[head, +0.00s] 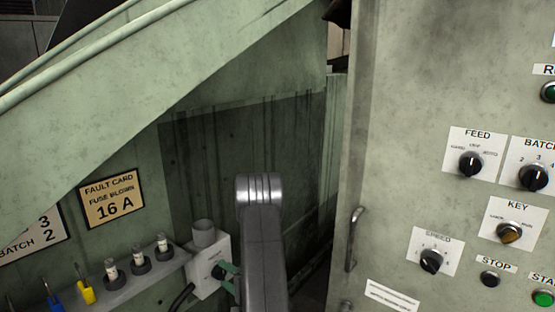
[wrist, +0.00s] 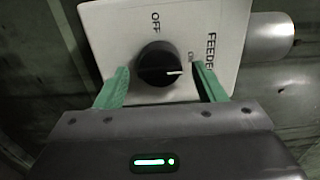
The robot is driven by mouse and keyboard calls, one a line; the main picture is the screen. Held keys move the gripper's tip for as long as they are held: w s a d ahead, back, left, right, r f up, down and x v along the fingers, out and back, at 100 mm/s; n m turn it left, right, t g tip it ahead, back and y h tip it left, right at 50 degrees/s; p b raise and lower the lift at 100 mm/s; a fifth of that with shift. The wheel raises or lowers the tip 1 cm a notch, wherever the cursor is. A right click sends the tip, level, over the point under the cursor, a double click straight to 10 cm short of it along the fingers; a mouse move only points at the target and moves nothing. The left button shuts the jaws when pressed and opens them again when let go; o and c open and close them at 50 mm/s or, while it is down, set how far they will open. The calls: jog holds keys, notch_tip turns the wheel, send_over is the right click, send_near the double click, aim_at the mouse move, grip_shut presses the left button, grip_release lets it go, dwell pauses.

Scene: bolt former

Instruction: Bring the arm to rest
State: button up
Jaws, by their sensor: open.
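My gripper (wrist: 160,75) is open in the wrist view, its two green fingers apart on either side of a black knob (wrist: 155,62). The knob sits on a white plate (wrist: 110,20) lettered FEEDER, and its white pointer is turned toward the ON mark. Whether the fingers touch the knob I cannot tell. In the head view my gripper (head: 228,277) shows green fingertips at the white switch box (head: 205,282), with my grey arm in front. The knob is mostly hidden there.
In the head view, a shelf with several fuses (head: 137,258) and blue and yellow tools (head: 86,290) lies left of the box. A fault card (head: 110,199) reads fuse blown, 16 A. A control cabinet (head: 400,110) with knobs and a handle (head: 353,240) stands right. A sloping green guard (head: 130,80) hangs above.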

jog(key=shift+w+a+n, duration=0.1)
jog(key=shift+w+n, duration=0.05)
jog(key=shift+n, duration=0.65)
jog(key=shift+n+b, duration=0.4)
jog(key=shift+n, duration=0.8)
jog(key=n, duration=0.4)
jog(key=shift+a+r+n, duration=0.1)
jog(key=shift+r+n, duration=0.05)
jog(key=shift+n, duration=0.25)
jog(key=n, duration=0.4)
jog(key=shift+r+n, duration=0.1)
jog(key=shift+n, duration=0.2)
jog(key=n+p, duration=0.1)
jog(key=n, duration=0.3)
jog(key=shift+s+a+p, duration=0.1)
jog(key=shift+s+p, duration=0.1)
jog(key=shift+p, duration=0.2)
jog(key=shift+s+d+n, duration=0.15)
jog(key=shift+d+n, duration=0.15)
jog(key=shift+n, duration=0.1)
jog(key=shift+v, duration=1.4)
